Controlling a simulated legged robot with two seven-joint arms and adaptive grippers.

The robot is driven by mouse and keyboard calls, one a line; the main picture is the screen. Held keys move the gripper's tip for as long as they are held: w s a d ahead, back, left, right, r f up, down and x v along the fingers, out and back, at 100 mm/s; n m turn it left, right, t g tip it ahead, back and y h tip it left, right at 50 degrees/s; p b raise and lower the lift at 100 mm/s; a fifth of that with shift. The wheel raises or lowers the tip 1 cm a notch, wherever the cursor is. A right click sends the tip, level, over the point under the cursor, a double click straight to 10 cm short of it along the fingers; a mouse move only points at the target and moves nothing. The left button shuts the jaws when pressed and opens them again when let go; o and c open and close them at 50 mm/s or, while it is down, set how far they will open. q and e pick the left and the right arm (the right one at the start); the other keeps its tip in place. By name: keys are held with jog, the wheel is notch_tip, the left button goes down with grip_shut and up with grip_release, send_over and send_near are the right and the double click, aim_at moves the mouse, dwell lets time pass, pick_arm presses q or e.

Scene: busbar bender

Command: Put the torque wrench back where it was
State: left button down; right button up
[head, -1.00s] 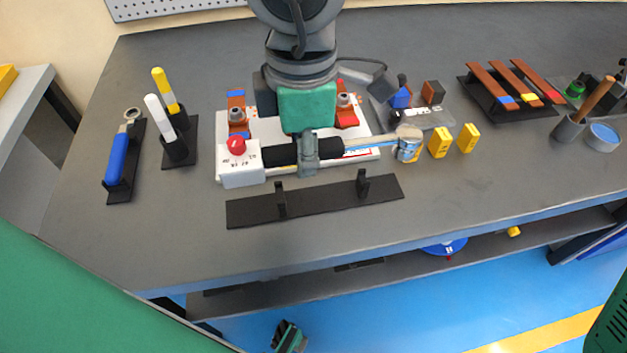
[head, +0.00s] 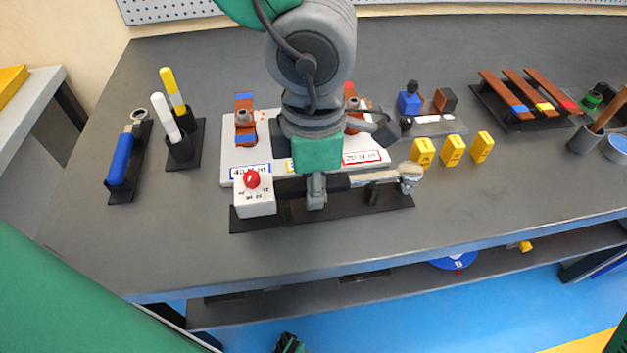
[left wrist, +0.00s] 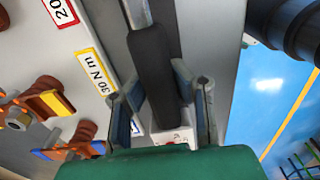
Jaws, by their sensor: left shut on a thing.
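The wrench lies lengthwise over the black rack (head: 345,217) near the table's front. One upright support (head: 373,194) shows near the metal head; the other is hidden. I cannot tell whether the wrench touches the supports. A part of what looks like my right gripper (head: 289,341) shows at the bottom edge, its fingers unclear.
Behind the rack is a white board (head: 232,160) with torque labels and clamped copper bars. Yellow blocks (head: 452,151) stand to the right. A marker holder (head: 186,150) and a blue-handled tool (head: 121,158) stand at left. The table's front strip is clear.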

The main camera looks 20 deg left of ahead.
pick_arm(q)
jog(key=shift+f, duration=0.25)
jog(key=c, duration=1.4)
grip_release()
jog(key=shift+r, duration=0.15)
notch_tip(320, 180, up, 13)
jog(key=p, duration=0.4)
